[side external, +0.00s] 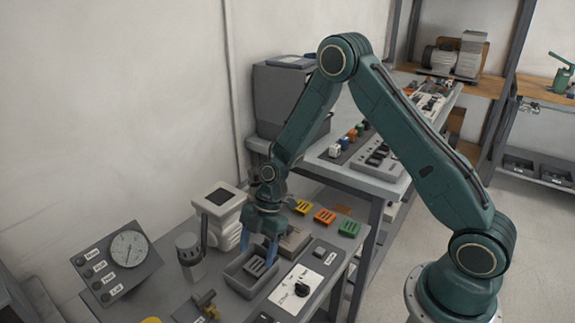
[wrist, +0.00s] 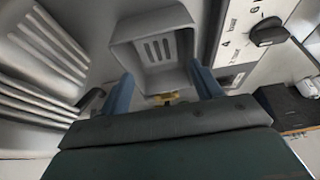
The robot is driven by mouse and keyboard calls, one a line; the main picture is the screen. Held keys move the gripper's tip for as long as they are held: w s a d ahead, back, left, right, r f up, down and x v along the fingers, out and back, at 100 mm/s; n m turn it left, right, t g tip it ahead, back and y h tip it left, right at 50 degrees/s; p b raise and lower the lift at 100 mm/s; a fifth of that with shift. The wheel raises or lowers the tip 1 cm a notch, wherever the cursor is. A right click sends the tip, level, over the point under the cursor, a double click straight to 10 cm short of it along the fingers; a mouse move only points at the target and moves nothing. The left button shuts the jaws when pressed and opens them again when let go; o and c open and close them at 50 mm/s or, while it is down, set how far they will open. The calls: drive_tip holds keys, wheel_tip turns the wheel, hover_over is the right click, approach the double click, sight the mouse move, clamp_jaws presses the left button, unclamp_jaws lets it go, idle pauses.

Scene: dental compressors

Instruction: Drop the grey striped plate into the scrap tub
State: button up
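The grey striped plate (side external: 255,266) lies inside the grey scrap tub (side external: 238,284) on the near bench. In the wrist view the plate (wrist: 156,49) shows its slots against the tub's floor, with the tub's rim (wrist: 122,50) around it. My gripper (side external: 259,250) is above the tub, pointing down. Its two blue fingers stand apart, and in the wrist view my gripper (wrist: 160,72) has nothing between its fingertips. The plate appears apart from both fingers. The exact height of the fingertips over the tub is hard to tell.
Yellow (side external: 302,207), orange (side external: 325,216) and green (side external: 349,228) slotted plates lie behind. A knob panel (side external: 296,288) is right of the tub; a grey cylinder unit (side external: 189,250) and gauge panel (side external: 122,262) are left. A white machine (side external: 222,211) stands close behind.

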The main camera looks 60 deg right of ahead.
drive_tip(key=shift+o, duration=0.6)
drive_tip(key=v, duration=1.3)
drive_tip(key=shift+r, duration=0.4)
drive_tip(key=shift+r, duration=0.1)
drive_tip(key=s+r+m+t+h, duration=0.3)
drive_tip(key=s+r+m, duration=0.5)
drive_tip(key=s+r, duration=0.45)
drive_tip(key=s+r+m+t+h, duration=0.1)
drive_tip(key=s+r+m, duration=0.4)
drive_tip(key=s+m, duration=0.5)
drive_tip(key=shift+s+d+r+t+h, duration=0.25)
drive_tip(key=shift+s+t, duration=0.55)
drive_tip(key=shift+s, duration=0.45)
